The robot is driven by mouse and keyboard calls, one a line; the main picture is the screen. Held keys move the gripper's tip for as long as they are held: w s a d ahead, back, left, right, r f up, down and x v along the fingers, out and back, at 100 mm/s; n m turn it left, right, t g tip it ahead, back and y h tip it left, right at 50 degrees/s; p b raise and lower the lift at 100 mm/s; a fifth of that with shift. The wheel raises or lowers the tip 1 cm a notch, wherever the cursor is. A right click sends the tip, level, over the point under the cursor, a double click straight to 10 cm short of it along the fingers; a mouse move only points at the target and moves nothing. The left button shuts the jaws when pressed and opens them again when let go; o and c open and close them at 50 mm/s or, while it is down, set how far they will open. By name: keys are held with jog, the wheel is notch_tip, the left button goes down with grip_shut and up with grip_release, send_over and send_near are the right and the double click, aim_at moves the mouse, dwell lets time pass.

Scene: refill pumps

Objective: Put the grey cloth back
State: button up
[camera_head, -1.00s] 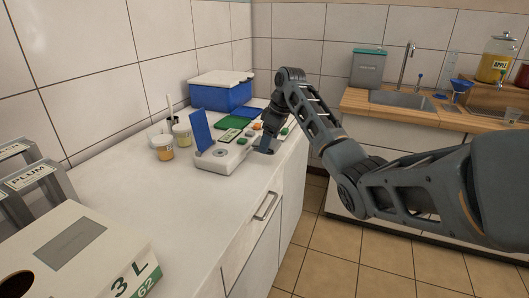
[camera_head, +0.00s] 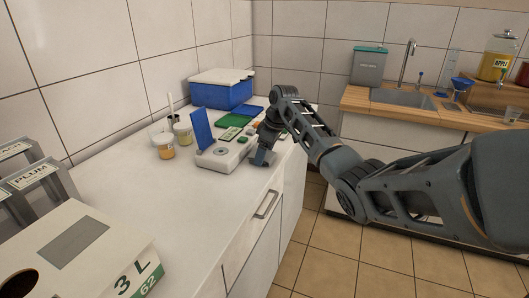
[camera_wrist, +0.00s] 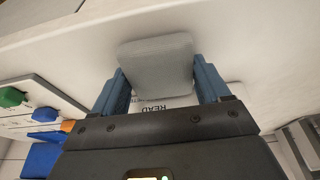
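A grey folded cloth (camera_wrist: 157,65) shows in the wrist view, a flat rounded block lying at the white counter. My gripper (camera_wrist: 158,82) has its two blue fingers spread wide, one on each side of the cloth. I cannot tell whether the fingers touch it. In the head view my gripper (camera_head: 262,160) points down close to the counter (camera_head: 190,215), beside the white device with small coloured parts. The cloth is not clearly visible in the head view.
The white device (camera_head: 222,155) with a blue upright panel (camera_head: 201,131) stands left of my gripper. Small cups (camera_head: 182,133) and a blue box (camera_head: 221,93) are farther back.

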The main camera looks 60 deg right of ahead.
jog(key=o, duration=0.4)
jog(key=v, duration=1.2)
jog(key=shift+r+b, duration=0.15)
jog(key=shift+b, duration=0.2)
